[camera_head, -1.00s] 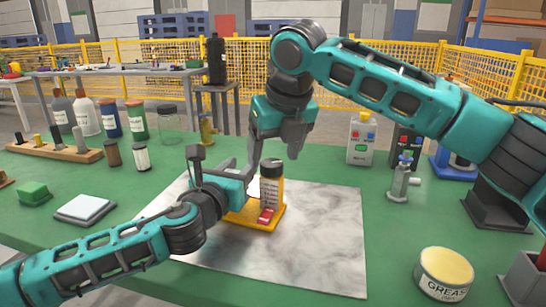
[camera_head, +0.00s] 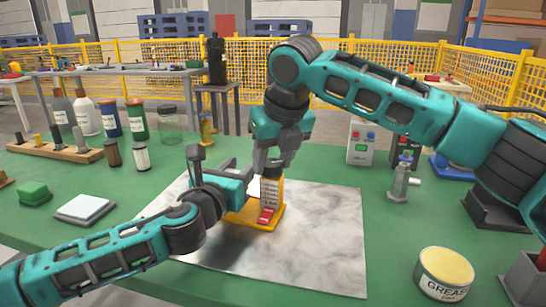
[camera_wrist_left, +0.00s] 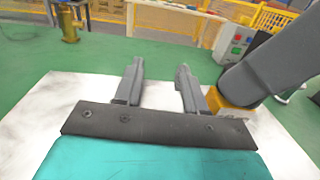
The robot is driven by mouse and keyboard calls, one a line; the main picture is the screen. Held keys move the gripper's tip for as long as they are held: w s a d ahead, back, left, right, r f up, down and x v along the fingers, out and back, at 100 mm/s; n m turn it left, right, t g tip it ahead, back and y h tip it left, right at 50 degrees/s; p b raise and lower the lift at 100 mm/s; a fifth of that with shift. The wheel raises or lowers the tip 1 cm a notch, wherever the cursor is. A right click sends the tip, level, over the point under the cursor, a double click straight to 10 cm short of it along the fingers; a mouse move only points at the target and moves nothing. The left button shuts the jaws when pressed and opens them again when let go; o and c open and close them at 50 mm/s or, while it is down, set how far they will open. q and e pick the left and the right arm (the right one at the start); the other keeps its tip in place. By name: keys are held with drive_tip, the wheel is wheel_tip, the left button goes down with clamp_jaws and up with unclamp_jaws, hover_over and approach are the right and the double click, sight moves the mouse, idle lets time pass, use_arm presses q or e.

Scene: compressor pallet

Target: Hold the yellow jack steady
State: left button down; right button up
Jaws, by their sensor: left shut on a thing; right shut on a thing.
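The yellow jack (camera_head: 247,215) stands upright on the pale marble-like mat (camera_head: 325,240), with a white-and-grey column and a red part at its front. In the left wrist view part of its yellow body (camera_wrist_left: 228,103) shows beside the right-hand finger. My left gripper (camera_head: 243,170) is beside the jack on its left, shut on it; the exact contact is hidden. Its fingers (camera_wrist_left: 160,85) stand a little apart in the wrist view. My right gripper (camera_head: 270,170) points down from above, shut on the jack's dark top, which its fingers cover.
A grease tin (camera_head: 444,273) stands at the front right. A grey fitting (camera_head: 401,182) and a control box (camera_head: 361,142) stand behind it. Bottles, jars and a wooden peg rack (camera_head: 60,152) line the left back. The mat's front right is clear.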

drive_tip(key=shift+c, duration=0.8)
drive_tip(key=shift+a+m, duration=0.1)
drive_tip(key=shift+m, duration=0.4)
drive_tip(key=m+h, duration=0.1)
drive_tip(key=m, duration=0.2)
drive_tip(key=shift+a+m+h, duration=0.1)
drive_tip(key=shift+m+h, duration=0.3)
drive_tip(key=m+h, duration=0.1)
drive_tip(key=m, duration=0.2)
drive_tip(key=m+h, duration=0.1)
drive_tip(key=m, duration=0.2)
drive_tip(key=shift+a+g, duration=0.15)
drive_tip(key=shift+g, duration=0.15)
drive_tip(key=m+h, duration=0.1)
drive_tip(key=m, duration=0.2)
drive_tip(key=m+g, duration=0.1)
drive_tip(key=m, duration=0.1)
drive_tip(key=shift+w+m+g+h, duration=0.1)
drive_tip(key=shift+m+g+h, duration=0.2)
drive_tip(key=shift+m+h, duration=0.1)
drive_tip(key=m+g, duration=0.1)
drive_tip(key=m, duration=0.2)
drive_tip(key=shift+w+r+m+g, duration=0.2)
drive_tip(key=shift+m+g, duration=0.1)
drive_tip(key=shift+m, duration=0.6)
drive_tip(key=shift+f+m+h, duration=0.15)
drive_tip(key=shift+m+h, duration=0.15)
